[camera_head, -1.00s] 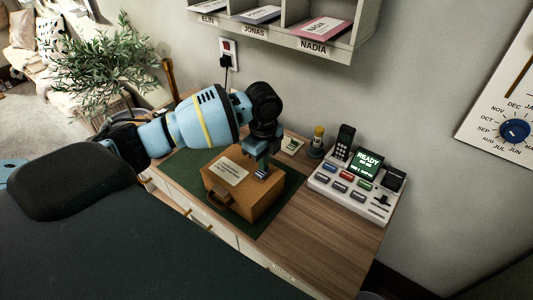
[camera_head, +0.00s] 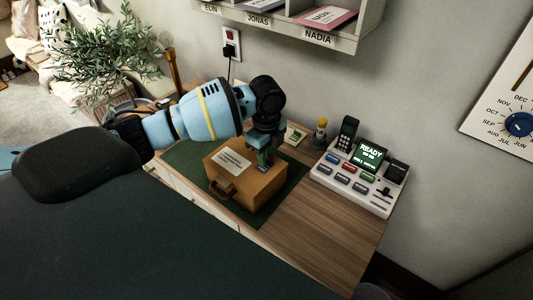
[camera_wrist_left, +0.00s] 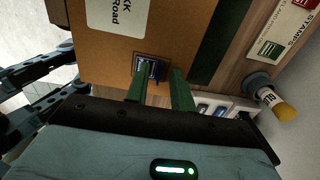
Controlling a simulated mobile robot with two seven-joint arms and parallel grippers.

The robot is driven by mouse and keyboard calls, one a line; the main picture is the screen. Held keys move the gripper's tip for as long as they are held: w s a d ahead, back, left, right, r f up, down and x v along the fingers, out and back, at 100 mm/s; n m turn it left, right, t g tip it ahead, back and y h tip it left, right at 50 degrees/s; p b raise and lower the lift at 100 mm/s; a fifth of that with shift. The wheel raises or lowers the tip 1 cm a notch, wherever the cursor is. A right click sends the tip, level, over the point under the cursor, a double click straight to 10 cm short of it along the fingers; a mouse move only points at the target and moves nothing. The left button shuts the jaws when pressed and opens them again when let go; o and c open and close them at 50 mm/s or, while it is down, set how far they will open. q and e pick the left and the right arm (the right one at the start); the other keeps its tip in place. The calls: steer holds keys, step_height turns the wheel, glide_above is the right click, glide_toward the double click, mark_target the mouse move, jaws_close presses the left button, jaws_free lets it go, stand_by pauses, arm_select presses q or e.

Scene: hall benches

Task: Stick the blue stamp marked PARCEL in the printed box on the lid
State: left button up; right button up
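The brown case (camera_head: 255,190) with a handle lies on the desk, its lid facing up and bearing a white address label (camera_head: 232,161). In the left wrist view the lid (camera_wrist_left: 100,62) shows the small blue stamp (camera_wrist_left: 149,67) at or just beyond my left fingertips. It seems to lie on the lid; its lettering is unreadable, and how it sits in the printed box is unclear. My left gripper (camera_head: 264,166) is over the lid's right part. Its green fingers (camera_wrist_left: 160,78) stand apart with a gap between them. My right gripper is not in view.
A green mat (camera_head: 188,158) lies under the case. A stamps packet (camera_head: 295,135), a glue bottle (camera_head: 319,133) and a button console with a READY screen (camera_head: 371,154) stand behind and to the right. Bare wood (camera_head: 320,225) is free at the front right.

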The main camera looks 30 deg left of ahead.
arm_select(q)
step_height(320, 180, up, 8)
steer(key=shift+f, duration=0.15)
stand_by(0.3)
